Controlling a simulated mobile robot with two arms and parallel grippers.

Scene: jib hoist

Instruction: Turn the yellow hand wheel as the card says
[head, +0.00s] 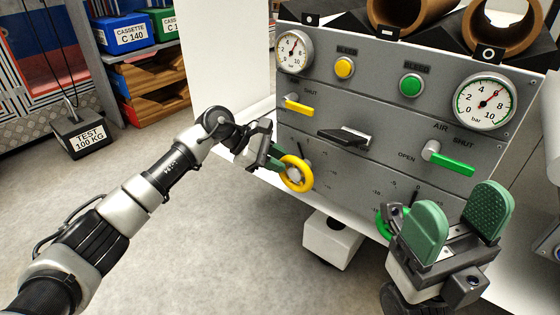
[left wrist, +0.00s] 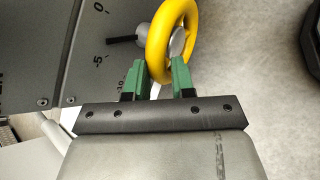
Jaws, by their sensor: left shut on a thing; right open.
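The yellow hand wheel (head: 296,173) sits on the lower left of the grey panel, with scale marks beside it. My left gripper (head: 276,158) is at the wheel's left rim. In the left wrist view the yellow wheel (left wrist: 172,42) has its rim between the green fingers of my left gripper (left wrist: 160,82), which is shut on it. A dark pointer and the marks 0, -5 and -10 show beside the wheel. My right gripper (head: 458,228) is open and empty, in front of the panel's lower right. It partly hides a green hand wheel (head: 382,222). No card can be read in these views.
The panel (head: 318,118) carries a yellow lever (head: 298,107), a green lever (head: 446,158), a black handle (head: 344,137), two gauges and two buttons. Brown tubes (head: 506,28) lie on top. A test weight (head: 83,135) stands at left. The floor in front is clear.

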